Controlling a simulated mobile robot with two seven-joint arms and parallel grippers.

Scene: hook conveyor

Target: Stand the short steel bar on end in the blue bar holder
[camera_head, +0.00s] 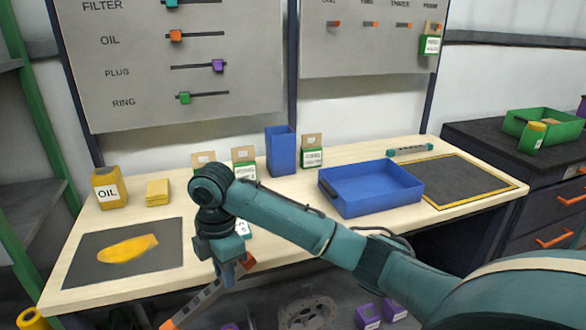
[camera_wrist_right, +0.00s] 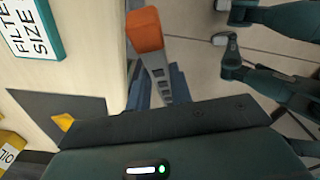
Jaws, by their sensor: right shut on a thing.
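My right gripper (camera_head: 228,272) is shut on a grey steel bar (camera_head: 203,300) with orange ends, in front of the table's front edge. The bar slants from upper right to lower left in the head view. In the right wrist view one orange end and a slotted grey length of the bar (camera_wrist_right: 157,72) show beyond the gripper; the rest is hidden. The blue bar holder (camera_head: 281,152), a tall upright box, stands at the back middle of the table, apart from the gripper. Its inside is mostly hidden. My left gripper is not in view.
A blue tray (camera_head: 372,204) sits right of the holder, with a teal bar (camera_head: 410,150) behind it. Small cartons (camera_head: 312,152) stand beside the holder. An oil can (camera_head: 109,190), yellow stack (camera_head: 158,192) and dark mat (camera_head: 95,272) are left. A yellow-edged dark mat (camera_head: 468,180) lies right.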

